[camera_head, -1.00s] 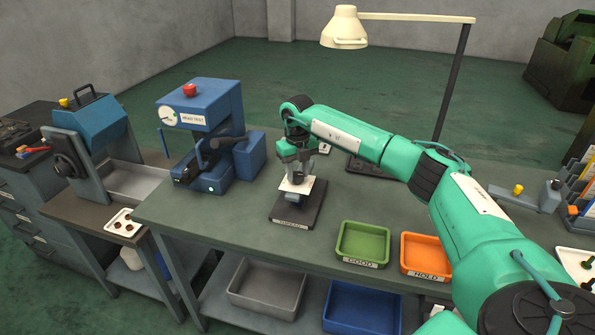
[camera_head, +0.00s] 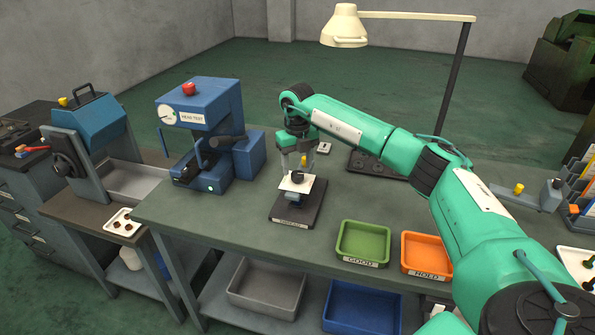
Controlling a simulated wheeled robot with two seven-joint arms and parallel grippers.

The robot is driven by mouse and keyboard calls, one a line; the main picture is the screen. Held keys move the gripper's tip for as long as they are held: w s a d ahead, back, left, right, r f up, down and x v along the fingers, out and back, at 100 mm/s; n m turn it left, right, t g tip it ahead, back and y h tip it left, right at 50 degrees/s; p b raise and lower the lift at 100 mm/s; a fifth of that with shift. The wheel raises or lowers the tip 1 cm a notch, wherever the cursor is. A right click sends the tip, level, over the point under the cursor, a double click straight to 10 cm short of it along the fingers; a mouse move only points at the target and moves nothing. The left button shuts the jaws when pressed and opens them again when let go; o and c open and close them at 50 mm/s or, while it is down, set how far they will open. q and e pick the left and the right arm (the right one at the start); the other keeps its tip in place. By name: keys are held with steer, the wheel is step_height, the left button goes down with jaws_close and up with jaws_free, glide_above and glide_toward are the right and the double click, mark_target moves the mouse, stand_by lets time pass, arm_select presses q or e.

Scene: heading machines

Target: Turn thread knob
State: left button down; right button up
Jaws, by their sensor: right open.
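The thread station is a dark base plate (camera_head: 302,212) with a label on its front edge, standing on the bench. A white square plate (camera_head: 285,184) sits above it on a short post, with a dark round knob (camera_head: 297,175) on top. My right gripper (camera_head: 294,165) points down just above and behind the knob; its fingers are small in the picture, open, and appear apart from the knob. A small yellow part (camera_head: 304,160) shows beside the fingers. My left gripper is out of view.
A blue head-test machine (camera_head: 212,130) stands left of the station. A green GOOD tray (camera_head: 363,242) and an orange HOLD tray (camera_head: 426,255) are to the right. A lamp (camera_head: 345,28) hangs over the back. The bench front between the machine and trays is clear.

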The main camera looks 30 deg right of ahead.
mark_target(298, 173)
step_height(298, 173, up, 11)
steer(key=b, duration=0.2)
steer(key=shift+r, duration=0.1)
stand_by(0.4)
